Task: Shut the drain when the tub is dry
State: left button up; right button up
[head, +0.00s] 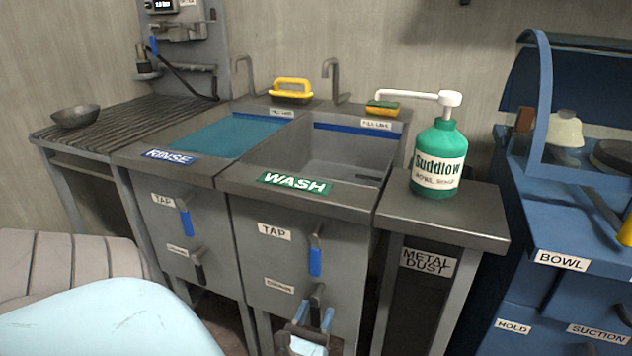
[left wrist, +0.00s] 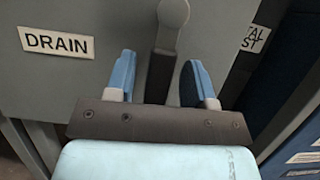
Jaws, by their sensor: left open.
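The wash tub (head: 345,160) shows a bare grey inside with no water that I can make out, though part of its floor is hidden by the front rim. Its dark drain lever (head: 318,297) is low on the front panel, right of a small label. In the left wrist view the lever (left wrist: 162,60) hangs down from its round hub, beside the DRAIN label (left wrist: 56,42). My left gripper (head: 313,318) is open, with one blue finger on each side of the lever (left wrist: 160,80). I cannot tell whether either finger touches it. My right gripper is out of view.
The rinse tub (head: 215,136) on the left holds teal water. Blue-handled tap levers (head: 315,258) hang above the drain levers. A green Suddlow pump bottle (head: 440,158) stands on the metal-dust stand (head: 480,222). A blue machine (head: 590,225) is at right, a bowl (head: 75,116) at left.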

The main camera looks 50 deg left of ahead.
aim_at(315, 251)
pick_arm(q)
notch_tip(315, 251, up, 9)
jog(key=p, duration=0.3)
jog(key=shift+f+p, duration=0.15)
jog(key=shift+p, duration=0.2)
notch_tip(315, 251, up, 10)
jog(key=p, duration=0.4)
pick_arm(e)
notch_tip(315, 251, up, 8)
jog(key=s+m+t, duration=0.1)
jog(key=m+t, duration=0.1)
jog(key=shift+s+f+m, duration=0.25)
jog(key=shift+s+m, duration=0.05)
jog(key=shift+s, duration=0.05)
pick_arm(q)
jog(key=shift+s, duration=0.1)
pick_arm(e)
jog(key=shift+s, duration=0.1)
